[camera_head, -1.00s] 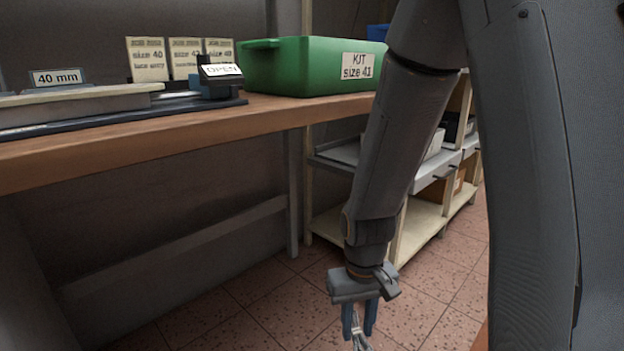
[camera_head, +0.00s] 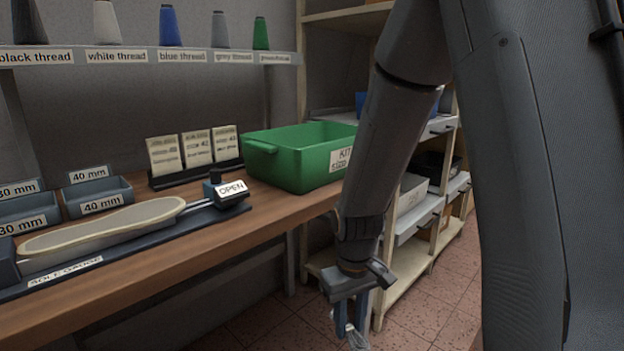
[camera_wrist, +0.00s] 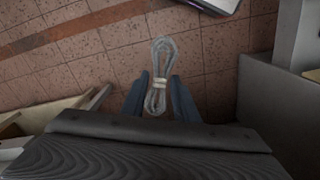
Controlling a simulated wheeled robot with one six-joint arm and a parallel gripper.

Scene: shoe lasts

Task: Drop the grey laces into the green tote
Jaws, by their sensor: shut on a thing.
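The grey laces (camera_wrist: 160,64) are a looped bundle with a pale band around the middle. My gripper (camera_wrist: 160,100) is shut on them in the wrist view, with the floor far below. In the head view my gripper (camera_head: 350,328) hangs low in front of the bench, and only a bit of the laces (camera_head: 357,342) shows at the bottom edge. The green tote (camera_head: 300,181) stands on the bench's right end, above and beyond my gripper. Its label reads KIT and is partly covered by my arm. Its inside shows only in part.
The wooden bench (camera_head: 160,261) holds a sole gauge (camera_head: 110,226), grey bins (camera_head: 98,197) and size cards (camera_head: 195,150). A thread shelf (camera_head: 130,57) runs above. A shelving unit (camera_head: 405,277) with trays stands right of the bench. Open tiled floor lies below.

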